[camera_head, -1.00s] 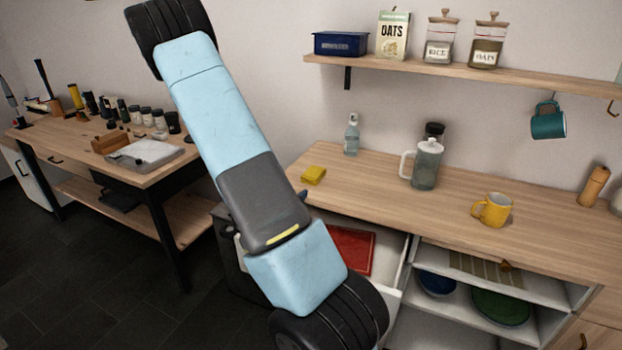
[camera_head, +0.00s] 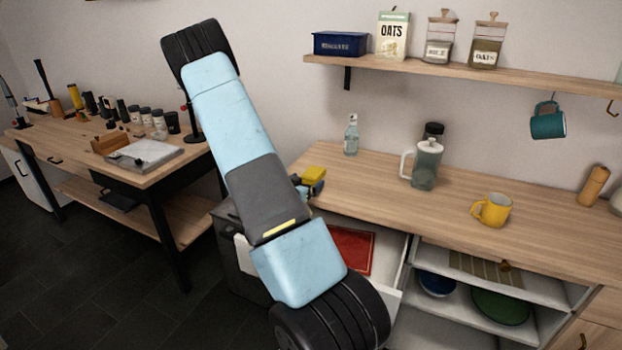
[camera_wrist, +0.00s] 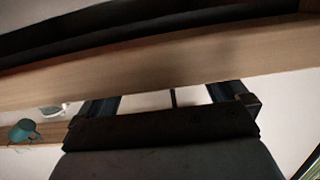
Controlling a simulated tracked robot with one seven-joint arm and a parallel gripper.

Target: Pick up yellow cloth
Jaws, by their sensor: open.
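The yellow cloth (camera_head: 314,173) is a small folded pad at the left end of the wooden counter (camera_head: 370,195) in the head view. My gripper (camera_head: 309,188) shows only in part there, beside the cloth's near edge and partly behind my arm. I cannot tell whether it touches the cloth. In the wrist view my gripper (camera_wrist: 165,97) has its two dark fingers spread apart with nothing visible between them. The cloth cannot be made out in the wrist view.
A clear bottle (camera_head: 351,135), a glass press (camera_head: 426,163) and a yellow mug (camera_head: 492,210) stand on the counter. An open drawer with a red item (camera_head: 352,250) lies below. A shelf (camera_head: 470,73) runs above. A wooden edge (camera_wrist: 150,75) crosses the wrist view.

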